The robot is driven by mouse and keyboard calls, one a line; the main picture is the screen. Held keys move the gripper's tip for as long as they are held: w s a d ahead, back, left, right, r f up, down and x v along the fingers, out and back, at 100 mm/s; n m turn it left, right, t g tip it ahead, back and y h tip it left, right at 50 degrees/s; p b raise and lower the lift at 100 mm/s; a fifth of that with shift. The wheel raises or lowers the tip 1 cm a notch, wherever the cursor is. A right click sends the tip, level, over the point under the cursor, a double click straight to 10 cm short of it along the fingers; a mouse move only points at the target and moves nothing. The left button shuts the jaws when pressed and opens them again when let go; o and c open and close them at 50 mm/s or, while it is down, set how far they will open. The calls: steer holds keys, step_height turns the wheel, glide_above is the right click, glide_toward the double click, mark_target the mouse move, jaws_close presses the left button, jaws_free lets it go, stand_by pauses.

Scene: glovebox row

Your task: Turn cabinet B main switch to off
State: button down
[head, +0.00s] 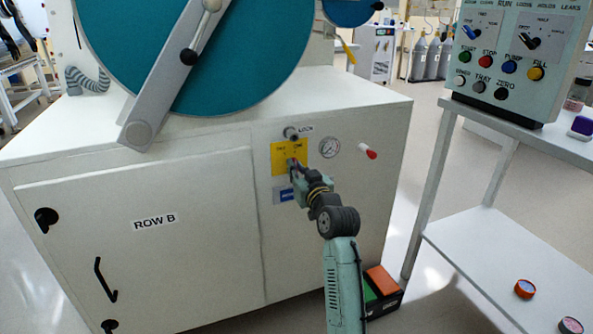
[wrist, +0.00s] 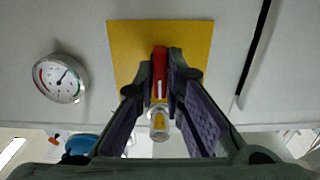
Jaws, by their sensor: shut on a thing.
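The cabinet labelled ROW B (head: 155,224) has a yellow switch plate (head: 277,163) on the right part of its front. The plate also fills the upper middle of the wrist view (wrist: 130,45). The main switch has a red handle with a white line (wrist: 160,72), upright in the wrist view. My gripper (head: 294,166) is at the plate, its fingers shut on both sides of the handle in the wrist view (wrist: 161,82). In the head view my gripper hides most of the switch. The small plate lettering is too small to read surely.
A knob marked LOCK (head: 290,133) sits just above the plate. A pressure gauge (head: 329,148) and a red-tipped knob (head: 368,152) are to its right. A control panel (head: 512,60) stands on a shelved table at right.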

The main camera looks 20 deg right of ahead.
steer(key=c, duration=1.7)
jaws_free()
steer(key=s, duration=0.7)
steer(key=shift+s+d, duration=0.1)
steer(key=shift+s, duration=0.15)
